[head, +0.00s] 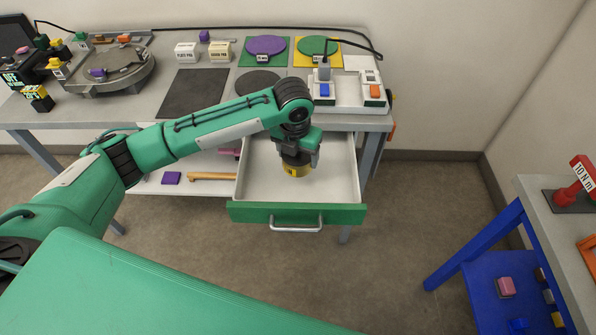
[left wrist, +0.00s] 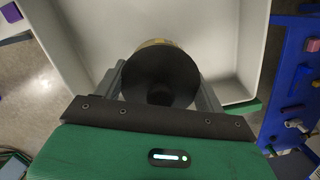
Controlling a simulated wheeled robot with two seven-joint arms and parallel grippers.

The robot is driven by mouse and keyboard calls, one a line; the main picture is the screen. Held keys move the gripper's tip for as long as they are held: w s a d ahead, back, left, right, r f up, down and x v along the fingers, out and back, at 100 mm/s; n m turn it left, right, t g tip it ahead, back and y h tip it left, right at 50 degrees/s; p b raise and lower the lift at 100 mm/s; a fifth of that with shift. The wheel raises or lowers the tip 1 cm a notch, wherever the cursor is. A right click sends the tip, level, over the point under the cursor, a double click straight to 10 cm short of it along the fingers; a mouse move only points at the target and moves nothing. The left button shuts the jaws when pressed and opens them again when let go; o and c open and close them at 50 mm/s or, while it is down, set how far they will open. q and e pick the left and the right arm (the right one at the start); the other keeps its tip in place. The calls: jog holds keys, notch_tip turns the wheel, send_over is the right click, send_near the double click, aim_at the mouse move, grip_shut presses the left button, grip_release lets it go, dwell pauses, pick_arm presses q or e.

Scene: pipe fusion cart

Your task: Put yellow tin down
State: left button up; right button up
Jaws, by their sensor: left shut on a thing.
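The yellow tin (head: 296,169) is held by my left gripper (head: 298,160) inside the open drawer (head: 340,185). In the left wrist view, the tin's round dark top (left wrist: 160,78) fills the space between the two fingers (left wrist: 160,88), with a thin yellowish edge at its far side. The drawer's pale floor and walls (left wrist: 228,40) surround it. I cannot tell whether the tin's base touches the drawer floor. My right gripper is not in view.
The drawer's green front (head: 250,213) with its metal handle faces me, below the grey workbench (head: 215,60). A lower shelf (head: 205,186) with a wooden-handled tool is left of the drawer. A blue-framed table (head: 470,245) stands at right. The drawer floor around the tin looks clear.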

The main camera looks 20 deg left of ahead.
pick_arm(q)
notch_tip(320, 180, down, 8)
jog(key=shift+r, duration=0.25)
jog(key=shift+w+f, duration=0.1)
jog(key=shift+f, duration=0.1)
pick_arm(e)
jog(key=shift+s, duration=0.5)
pick_arm(q)
jog(key=o, duration=1)
jog(key=shift+f, duration=0.15)
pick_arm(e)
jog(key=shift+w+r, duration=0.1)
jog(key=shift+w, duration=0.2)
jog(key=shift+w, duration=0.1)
